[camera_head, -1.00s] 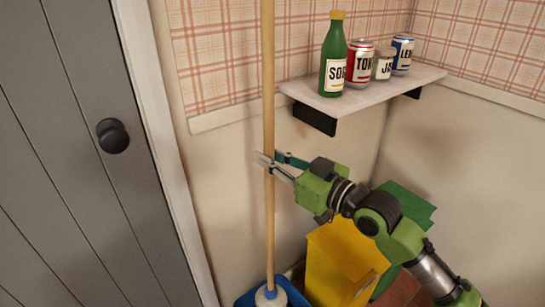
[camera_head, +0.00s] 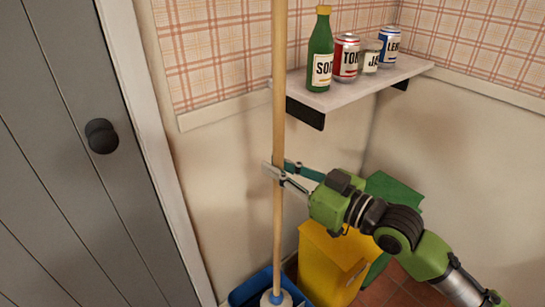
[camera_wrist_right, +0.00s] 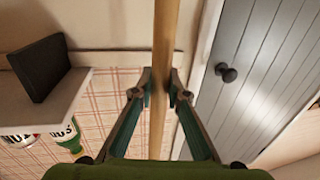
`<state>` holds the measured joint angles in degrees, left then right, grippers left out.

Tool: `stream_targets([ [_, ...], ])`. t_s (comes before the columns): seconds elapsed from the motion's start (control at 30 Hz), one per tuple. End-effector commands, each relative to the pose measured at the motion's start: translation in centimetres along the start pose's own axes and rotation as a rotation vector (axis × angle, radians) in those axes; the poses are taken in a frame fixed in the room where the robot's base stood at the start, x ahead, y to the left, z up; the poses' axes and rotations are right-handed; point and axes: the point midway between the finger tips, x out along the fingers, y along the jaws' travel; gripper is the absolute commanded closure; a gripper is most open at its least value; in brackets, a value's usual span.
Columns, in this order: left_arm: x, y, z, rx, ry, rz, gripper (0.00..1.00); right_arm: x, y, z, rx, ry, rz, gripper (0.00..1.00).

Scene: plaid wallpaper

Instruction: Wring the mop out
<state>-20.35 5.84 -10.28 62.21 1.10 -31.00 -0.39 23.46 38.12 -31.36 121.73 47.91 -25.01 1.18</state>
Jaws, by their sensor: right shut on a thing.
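The mop has a long pale wooden handle (camera_head: 278,100) standing nearly upright in the head view, with a blue and whitish head (camera_head: 276,298) at the bottom edge. My right gripper (camera_head: 276,170) is shut on the handle around its middle. The right wrist view shows both fingers (camera_wrist_right: 160,88) pressed on either side of the handle (camera_wrist_right: 165,35). A blue bucket (camera_head: 248,288) is around or just behind the mop head and is cut by the frame edge. Whether the head touches its inside is hidden. My left gripper is out of view.
A wall shelf (camera_head: 345,94) holds a green bottle (camera_head: 320,50), cans and a jar close right of the handle. A yellow bin (camera_head: 328,265) and a green bin (camera_head: 388,192) stand below my right arm. A grey door (camera_head: 60,150) is at left.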

Motion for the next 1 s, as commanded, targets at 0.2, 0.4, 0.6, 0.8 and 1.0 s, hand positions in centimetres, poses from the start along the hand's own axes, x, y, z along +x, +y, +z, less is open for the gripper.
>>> stream_targets([
  [0.2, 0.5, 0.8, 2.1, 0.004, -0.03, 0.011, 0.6, -2.5, -0.5, -0.2, -0.003, 0.005, 0.0, 1.0],
  [0.4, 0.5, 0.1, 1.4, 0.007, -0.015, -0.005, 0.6, -4.7, -0.9, -0.1, -0.004, 0.005, 0.0, 1.0],
  [0.6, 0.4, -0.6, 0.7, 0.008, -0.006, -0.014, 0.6, -6.8, -1.4, -0.1, -0.004, 0.005, -0.001, 1.0],
  [0.8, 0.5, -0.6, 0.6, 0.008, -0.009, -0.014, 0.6, -9.0, -1.9, -0.1, -0.003, 0.003, -0.002, 1.0],
  [1.0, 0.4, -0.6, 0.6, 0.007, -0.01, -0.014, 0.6, -11.0, -2.2, 0.0, -0.003, 0.003, 0.001, 1.0],
])
